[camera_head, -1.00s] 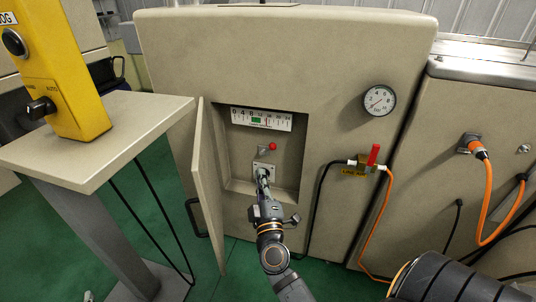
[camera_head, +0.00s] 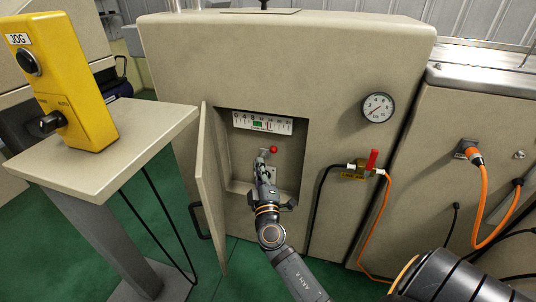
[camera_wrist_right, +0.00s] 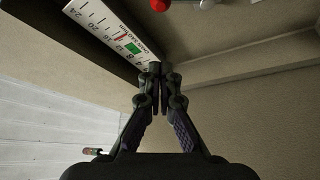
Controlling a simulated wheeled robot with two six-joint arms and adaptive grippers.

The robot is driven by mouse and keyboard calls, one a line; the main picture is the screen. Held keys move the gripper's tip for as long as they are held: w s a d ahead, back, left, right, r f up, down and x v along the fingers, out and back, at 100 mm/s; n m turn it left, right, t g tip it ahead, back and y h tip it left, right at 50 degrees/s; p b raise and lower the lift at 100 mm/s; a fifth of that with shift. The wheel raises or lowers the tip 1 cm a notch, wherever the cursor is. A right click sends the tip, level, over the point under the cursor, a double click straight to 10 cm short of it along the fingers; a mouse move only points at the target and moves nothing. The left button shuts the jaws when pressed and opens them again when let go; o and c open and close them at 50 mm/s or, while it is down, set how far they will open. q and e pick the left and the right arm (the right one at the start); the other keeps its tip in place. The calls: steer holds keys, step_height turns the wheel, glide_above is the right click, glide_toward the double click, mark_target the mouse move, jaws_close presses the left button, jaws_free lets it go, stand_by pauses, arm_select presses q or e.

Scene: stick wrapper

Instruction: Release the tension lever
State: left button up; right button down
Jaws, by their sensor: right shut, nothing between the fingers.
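The tension lever has a red ball knob (camera_head: 273,149) on a short metal arm, inside the open recess of the beige machine below a white number scale (camera_head: 262,122). My right gripper (camera_head: 261,161) is in the recess, shut and empty, with its tips just below and left of the knob. In the right wrist view the closed fingertips (camera_wrist_right: 155,72) show in the middle, and the red knob (camera_wrist_right: 159,5) is cut off at the top edge. Whether the fingers touch the lever's arm cannot be told. My left gripper is not in view.
The recess door (camera_head: 211,185) stands open on the left. A yellow jog box (camera_head: 62,80) stands on a side table (camera_head: 150,140). Right of the recess are a pressure gauge (camera_head: 378,107) and a red-handled valve (camera_head: 373,160) with hoses.

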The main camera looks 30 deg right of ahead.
mark_target(269, 152)
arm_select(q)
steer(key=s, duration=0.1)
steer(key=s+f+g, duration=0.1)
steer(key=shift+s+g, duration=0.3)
arm_select(e)
steer(key=w+d, duration=0.3)
steer(key=d, duration=0.2)
steer(key=shift+w+d+f, duration=0.2)
steer(key=shift+w+f, duration=0.05)
